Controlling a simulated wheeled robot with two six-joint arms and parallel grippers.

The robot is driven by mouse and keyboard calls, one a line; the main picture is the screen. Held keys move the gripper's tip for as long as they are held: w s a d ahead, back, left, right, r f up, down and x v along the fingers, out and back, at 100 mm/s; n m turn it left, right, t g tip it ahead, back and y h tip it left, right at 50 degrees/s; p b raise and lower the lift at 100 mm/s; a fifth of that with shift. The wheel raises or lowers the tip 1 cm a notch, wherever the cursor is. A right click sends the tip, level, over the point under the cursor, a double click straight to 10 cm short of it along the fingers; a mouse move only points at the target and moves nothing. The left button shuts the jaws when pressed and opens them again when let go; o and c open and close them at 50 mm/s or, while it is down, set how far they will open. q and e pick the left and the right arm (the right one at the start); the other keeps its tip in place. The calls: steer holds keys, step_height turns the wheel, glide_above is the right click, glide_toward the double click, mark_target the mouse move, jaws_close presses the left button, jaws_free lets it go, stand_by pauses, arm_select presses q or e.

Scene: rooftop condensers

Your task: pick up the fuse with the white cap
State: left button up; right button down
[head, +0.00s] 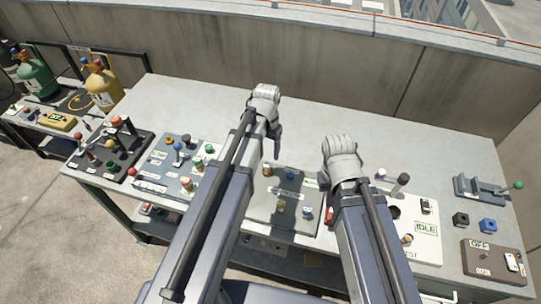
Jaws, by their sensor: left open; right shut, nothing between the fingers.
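Several small capped parts stand on the panels along the bench, too small to read every cap colour surely. A pale-topped part (308,212) stands on the grey middle panel (270,213), and another pale-and-tan part (407,239) stands on the white panel at right. I cannot tell which of them is the fuse with the white cap. My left gripper (277,148) is open, pointing down above the bench behind the middle panel, holding nothing. My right gripper (324,182) is shut and empty near the middle panel's right edge, mostly hidden by its own wrist.
The bench (190,100) is clear along its back, before a concrete wall (330,80). Left are a blue-grey panel (150,172) and a dark panel (130,160) with knobs.

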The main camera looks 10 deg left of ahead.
mark_target(267, 164)
arm_select(q)
steer(key=shift+w+a, duration=0.1)
steer(key=shift+w, duration=0.1)
steer(key=shift+s+f+b, duration=0.1)
steer(key=shift+f+b, duration=0.35)
steer(key=shift+b, duration=0.15)
steer(key=shift+f+b, duration=0.75)
steer(key=shift+f, duration=0.1)
arm_select(e)
steer(key=shift+w+f, duration=0.1)
steer(key=shift+f, duration=1.15)
steer(key=shift+f, duration=0.1)
arm_select(q)
step_height(267, 164, down, 5)
steer(key=b, duration=0.5)
steer(key=shift+f, duration=0.15)
arm_select(e)
step_height(267, 164, down, 5)
steer(key=shift+f, duration=0.1)
arm_select(q)
steer(key=shift+c, duration=0.3)
jaws_close()
